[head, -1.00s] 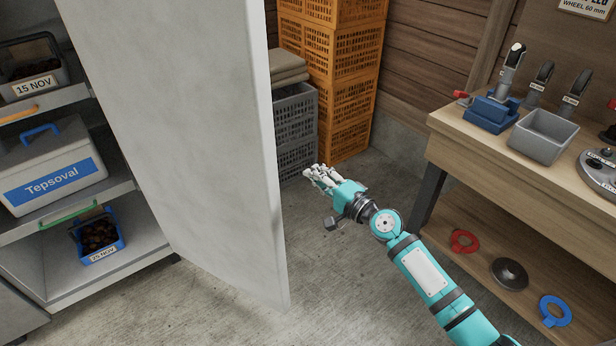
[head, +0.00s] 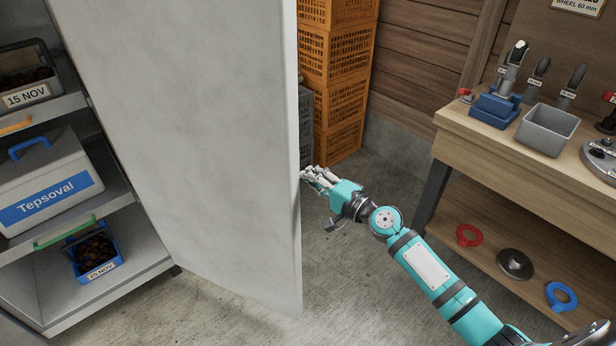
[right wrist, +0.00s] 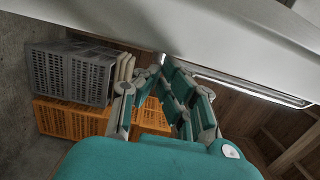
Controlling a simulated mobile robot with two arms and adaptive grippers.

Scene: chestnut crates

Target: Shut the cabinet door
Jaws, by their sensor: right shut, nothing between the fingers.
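The cabinet door (head: 200,140) is a tall pale grey panel standing wide open in the head view. Its free edge faces right, and the cabinet's shelves (head: 130,265) show to its left. My right gripper (head: 308,175) is shut and empty, with its fingertips right at the door's free edge, about mid-height in the picture. I cannot tell whether they touch it. In the right wrist view the gripper's fingers (right wrist: 165,95) point toward the pale door panel (right wrist: 200,35) across the top. My left gripper is not in view.
The shelves hold a Tepsoval box (head: 50,190), a blue crate of chestnuts (head: 95,255) and a dark crate (head: 28,90). Orange crates (head: 335,80) are stacked behind the door. A wooden workbench (head: 480,130) stands at the right.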

